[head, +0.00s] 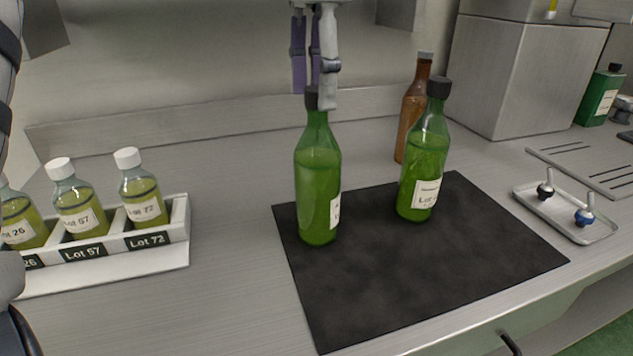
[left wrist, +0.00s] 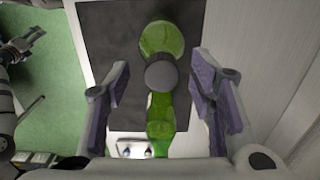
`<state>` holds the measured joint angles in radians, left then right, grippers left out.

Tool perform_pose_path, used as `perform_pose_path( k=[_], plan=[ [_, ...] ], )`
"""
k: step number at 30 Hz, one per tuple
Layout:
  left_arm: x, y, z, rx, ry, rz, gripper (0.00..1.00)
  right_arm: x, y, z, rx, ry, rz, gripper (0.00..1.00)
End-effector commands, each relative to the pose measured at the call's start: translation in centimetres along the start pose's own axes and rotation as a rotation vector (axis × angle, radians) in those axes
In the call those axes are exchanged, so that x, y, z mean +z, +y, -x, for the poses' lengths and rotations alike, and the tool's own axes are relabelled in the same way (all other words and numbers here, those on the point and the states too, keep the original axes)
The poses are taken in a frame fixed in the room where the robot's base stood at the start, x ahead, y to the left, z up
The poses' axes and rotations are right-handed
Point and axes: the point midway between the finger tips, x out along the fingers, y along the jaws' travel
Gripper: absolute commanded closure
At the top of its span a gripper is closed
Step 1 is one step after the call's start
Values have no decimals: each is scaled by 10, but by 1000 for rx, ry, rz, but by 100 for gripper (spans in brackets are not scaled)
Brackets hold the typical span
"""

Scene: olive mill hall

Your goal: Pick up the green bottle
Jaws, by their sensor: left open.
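A green bottle (head: 318,190) with a dark cap and white label stands upright on the black mat (head: 400,290). My left gripper (head: 314,95) is directly above it, fingers pointing down at the level of its cap. In the left wrist view, the bottle's round cap (left wrist: 161,74) lies between the open, spread fingers (left wrist: 160,82), with a gap on both sides. A second, similar green bottle (head: 425,165) stands on the mat to the right and shows lower in the left wrist view (left wrist: 160,130).
A brown bottle (head: 412,115) stands behind the second green bottle. A white rack (head: 180,225) of labelled vials is at left. A small tray (head: 590,235) with two stoppers is at right. The mat's front part is free.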

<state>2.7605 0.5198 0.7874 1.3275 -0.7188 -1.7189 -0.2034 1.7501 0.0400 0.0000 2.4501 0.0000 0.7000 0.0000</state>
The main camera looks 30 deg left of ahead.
Motion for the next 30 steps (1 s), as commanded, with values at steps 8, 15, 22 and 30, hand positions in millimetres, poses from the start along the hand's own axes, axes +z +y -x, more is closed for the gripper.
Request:
perform_pose_path(
  k=[8, 15, 22, 30],
  plan=[
    [0, 0, -23, 0, 1, 0, 50, -1, 0, 1, 0, 4, 0, 26],
    [0, 0, -23, 0, 0, 0, 82, -1, 0, 1, 0, 3, 0, 26],
    [0, 0, -22, -1, 2, 0, 100, -1, 0, 1, 0, 3, 0, 26],
    [-1, 0, -17, -2, 2, 2, 100, 0, 0, 1, 0, 2, 0, 26]
  ],
)
